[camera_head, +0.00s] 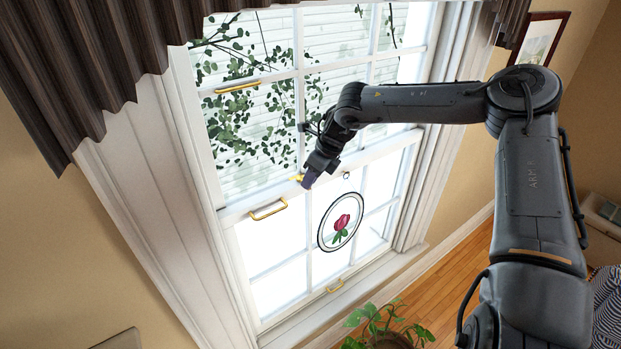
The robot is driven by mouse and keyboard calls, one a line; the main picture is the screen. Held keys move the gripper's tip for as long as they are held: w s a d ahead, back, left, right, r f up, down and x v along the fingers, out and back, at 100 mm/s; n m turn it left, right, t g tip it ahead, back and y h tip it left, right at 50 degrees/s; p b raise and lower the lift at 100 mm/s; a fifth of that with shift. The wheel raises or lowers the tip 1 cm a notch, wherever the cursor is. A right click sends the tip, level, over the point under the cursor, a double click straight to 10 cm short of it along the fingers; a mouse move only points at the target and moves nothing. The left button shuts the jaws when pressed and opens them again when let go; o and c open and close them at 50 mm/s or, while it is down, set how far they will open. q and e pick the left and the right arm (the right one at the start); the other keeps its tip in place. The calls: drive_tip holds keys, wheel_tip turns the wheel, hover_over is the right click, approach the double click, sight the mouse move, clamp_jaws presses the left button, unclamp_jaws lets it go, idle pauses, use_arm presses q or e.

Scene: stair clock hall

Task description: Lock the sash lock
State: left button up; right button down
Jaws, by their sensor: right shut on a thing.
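The sash lock (298,178) is a small brass piece on the meeting rail of the white sash window (236,212). Only a bit of its yellow metal shows beside my fingers. My right gripper (307,181) reaches in from the right and is at the lock, its fingers shut on it. The fingers hide most of the lock, so I cannot tell which way its lever points. My left gripper is not in view.
A round rose ornament (340,222) hangs before the lower panes. A dark curtain (75,65) hangs top left. A potted plant (385,325) stands below.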

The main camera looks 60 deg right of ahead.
drive_tip(key=c, duration=1.3)
unclamp_jaws()
drive_tip(key=b+v, duration=0.2)
drive_tip(key=v, duration=0.9)
